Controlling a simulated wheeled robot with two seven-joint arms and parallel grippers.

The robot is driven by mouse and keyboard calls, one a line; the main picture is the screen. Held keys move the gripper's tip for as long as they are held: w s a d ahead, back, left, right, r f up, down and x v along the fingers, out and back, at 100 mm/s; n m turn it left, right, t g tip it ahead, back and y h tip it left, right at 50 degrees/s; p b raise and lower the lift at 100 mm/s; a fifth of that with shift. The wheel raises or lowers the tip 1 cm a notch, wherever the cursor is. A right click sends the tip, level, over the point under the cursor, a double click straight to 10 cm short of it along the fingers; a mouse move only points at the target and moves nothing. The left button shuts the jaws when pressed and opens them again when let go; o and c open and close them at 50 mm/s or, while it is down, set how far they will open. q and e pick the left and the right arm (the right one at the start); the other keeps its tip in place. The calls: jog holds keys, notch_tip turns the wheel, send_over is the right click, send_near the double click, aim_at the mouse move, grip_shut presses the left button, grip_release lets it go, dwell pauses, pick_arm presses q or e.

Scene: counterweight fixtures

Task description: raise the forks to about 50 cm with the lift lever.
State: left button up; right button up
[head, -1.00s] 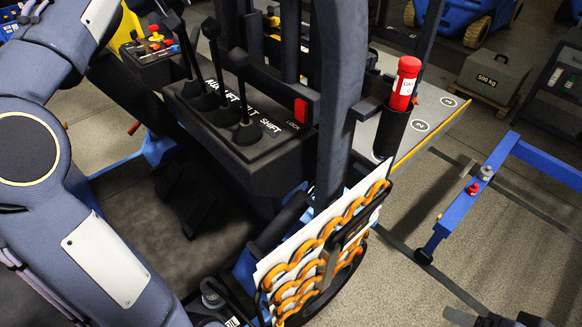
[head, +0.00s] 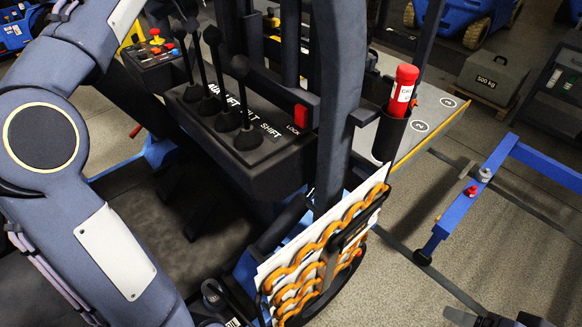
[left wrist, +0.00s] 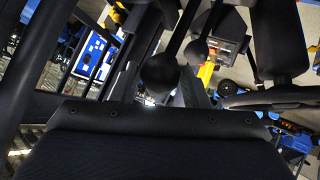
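In the head view a row of black levers with round knobs stands on a dark console marked AUX, LIFT, TILT, SHIFT. The lift lever (head: 201,65) looks like the second from the left. My left arm reaches over from the left, and its gripper (head: 160,8) is near the top edge, mostly cut off, by the left-hand knobs. In the left wrist view one black knob (left wrist: 158,73) sits between the spread grey fingers (left wrist: 160,90); contact cannot be told. A second knob (left wrist: 195,50) is just right. The forks are not clearly visible. A dark shape at bottom right may be my right gripper (head: 510,321).
A dark post (head: 338,100) and a red LOCK piece (head: 301,115) stand right of the levers. A red bottle (head: 403,88) sits in a black holder. A small box with coloured controls (head: 155,48) is behind the levers. A blue frame (head: 470,195) stands at right.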

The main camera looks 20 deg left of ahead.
pick_arm(q)
jog(key=o, duration=0.4)
jog(key=shift+c, duration=0.2)
jog(key=v, duration=1)
jog(key=shift+p, duration=0.45)
